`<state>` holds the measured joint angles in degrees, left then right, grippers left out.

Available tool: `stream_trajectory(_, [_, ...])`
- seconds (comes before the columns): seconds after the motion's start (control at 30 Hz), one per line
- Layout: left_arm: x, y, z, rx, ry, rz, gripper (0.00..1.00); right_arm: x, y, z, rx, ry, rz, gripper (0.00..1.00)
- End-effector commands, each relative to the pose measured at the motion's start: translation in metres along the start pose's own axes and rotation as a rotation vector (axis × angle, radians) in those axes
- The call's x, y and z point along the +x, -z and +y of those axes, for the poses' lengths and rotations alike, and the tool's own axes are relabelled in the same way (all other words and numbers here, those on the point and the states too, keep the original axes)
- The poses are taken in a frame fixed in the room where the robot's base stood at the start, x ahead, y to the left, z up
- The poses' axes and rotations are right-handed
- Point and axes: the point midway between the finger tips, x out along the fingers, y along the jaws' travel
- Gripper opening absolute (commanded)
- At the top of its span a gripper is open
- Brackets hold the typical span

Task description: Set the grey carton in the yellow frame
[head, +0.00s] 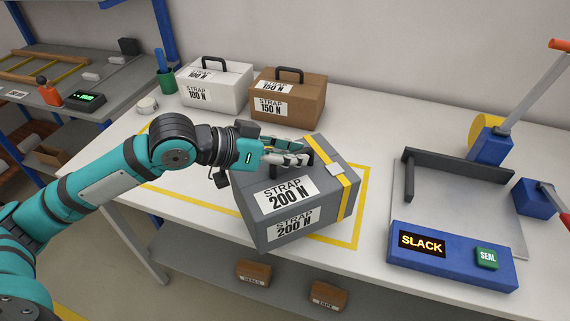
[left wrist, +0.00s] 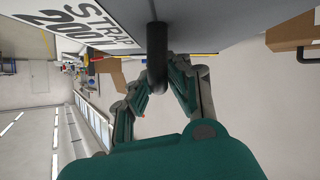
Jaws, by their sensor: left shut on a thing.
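The grey carton (head: 248,220) bears "STRAP 200 N" labels and a yellow strap with a pale buckle. My left gripper (head: 298,156) is shut on the black handle on its top. The left wrist view shows the handle (left wrist: 157,50) between the fingers (left wrist: 160,85) and the carton's grey face (left wrist: 215,22). The yellow frame (head: 361,205) is a line marked on the white table. The carton stands out over its near line and hides part of it. It looks turned and raised, but its underside is hidden. My right gripper is not in view.
A white carton (head: 215,92) and a brown carton (head: 301,107) stand behind on the table (head: 378,150). A blue strapping station (head: 420,262) with a "SLACK" display, a green SEAL button and levers stands at the right. A side bench (head: 60,60) stands at the left.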

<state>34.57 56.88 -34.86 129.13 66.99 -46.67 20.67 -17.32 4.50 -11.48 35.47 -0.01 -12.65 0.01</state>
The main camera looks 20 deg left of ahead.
Motion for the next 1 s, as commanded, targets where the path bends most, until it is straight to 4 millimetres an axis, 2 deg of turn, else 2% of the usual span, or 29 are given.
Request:
stream_trajectory(0.03, [0.0, 0.009, -0.01, 0.0, 0.002, 0.011, 0.0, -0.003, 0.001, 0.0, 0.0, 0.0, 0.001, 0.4])
stream_trajectory(0.3, [0.013, 0.026, -0.067, -0.002, 0.002, 0.013, 0.0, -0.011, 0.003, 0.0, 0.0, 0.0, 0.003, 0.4])
stream_trajectory(0.5, [0.02, 0.035, -0.098, 0.0, 0.001, 0.012, 0.0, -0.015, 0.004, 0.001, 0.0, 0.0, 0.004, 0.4])
stream_trajectory(0.73, [0.023, 0.034, -0.108, 0.001, -0.002, 0.01, 0.0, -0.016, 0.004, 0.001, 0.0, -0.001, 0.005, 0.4])
stream_trajectory(1.0, [0.036, 0.009, -0.116, -0.002, -0.001, 0.008, 0.0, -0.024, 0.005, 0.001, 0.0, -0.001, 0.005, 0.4])
